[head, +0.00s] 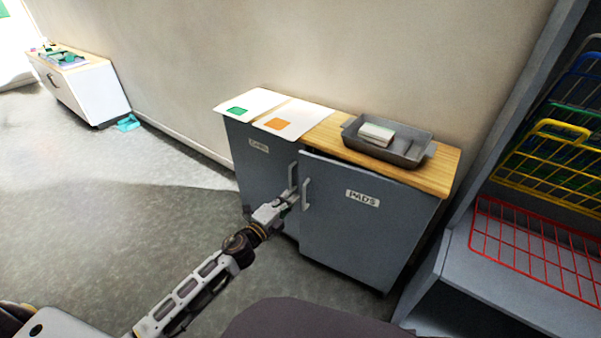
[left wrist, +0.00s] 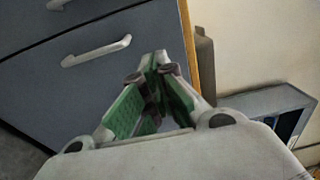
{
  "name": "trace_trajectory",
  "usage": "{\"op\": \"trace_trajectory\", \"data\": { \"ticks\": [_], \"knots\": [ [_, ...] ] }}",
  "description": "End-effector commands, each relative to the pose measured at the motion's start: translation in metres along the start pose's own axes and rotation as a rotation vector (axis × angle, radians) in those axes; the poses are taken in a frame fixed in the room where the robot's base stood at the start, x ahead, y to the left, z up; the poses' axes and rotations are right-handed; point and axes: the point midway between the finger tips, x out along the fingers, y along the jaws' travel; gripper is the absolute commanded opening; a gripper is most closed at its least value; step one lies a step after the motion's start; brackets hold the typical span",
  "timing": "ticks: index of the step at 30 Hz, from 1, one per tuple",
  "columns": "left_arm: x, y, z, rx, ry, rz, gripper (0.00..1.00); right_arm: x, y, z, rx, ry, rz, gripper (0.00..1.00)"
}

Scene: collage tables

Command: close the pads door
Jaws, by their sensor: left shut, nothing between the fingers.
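The pads door (head: 350,228) is the grey right-hand door of the low cabinet, with a white PADS label (head: 362,198). Its handle side stands slightly proud of the cabinet, with a dark gap under the worktop, so it looks a little ajar. Its pale handle (head: 306,193) is near its left edge. My left gripper (head: 289,200) is shut and empty, in front of the cabinet just left of that handle; contact cannot be told. In the left wrist view, the closed fingertips (left wrist: 155,60) show before grey door fronts with a pale handle (left wrist: 96,50). My right gripper is not in view.
The left cabinet door (head: 262,165) has its own handle (head: 292,178). On the wooden worktop (head: 437,170) lie two cards and a grey tray (head: 409,153). A shelf unit with a red wire basket (head: 535,250) stands at right.

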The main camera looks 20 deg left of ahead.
Motion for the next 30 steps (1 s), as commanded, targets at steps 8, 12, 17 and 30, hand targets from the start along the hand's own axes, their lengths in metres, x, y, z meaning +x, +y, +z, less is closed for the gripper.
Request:
{"op": "trace_trajectory", "data": {
  "ticks": [8,12,17,30],
  "knots": [
    [-0.001,0.005,0.022,0.014,-0.097,0.021,0.00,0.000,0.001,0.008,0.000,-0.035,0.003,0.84],
    [-0.002,0.005,0.025,0.015,-0.113,0.024,0.00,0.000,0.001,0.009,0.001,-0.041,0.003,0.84],
    [-0.002,0.005,0.025,0.015,-0.113,0.024,0.00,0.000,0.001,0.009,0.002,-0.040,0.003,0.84],
    [0.006,0.005,0.026,0.015,-0.113,0.023,0.00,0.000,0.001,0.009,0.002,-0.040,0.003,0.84]
  ]
}}
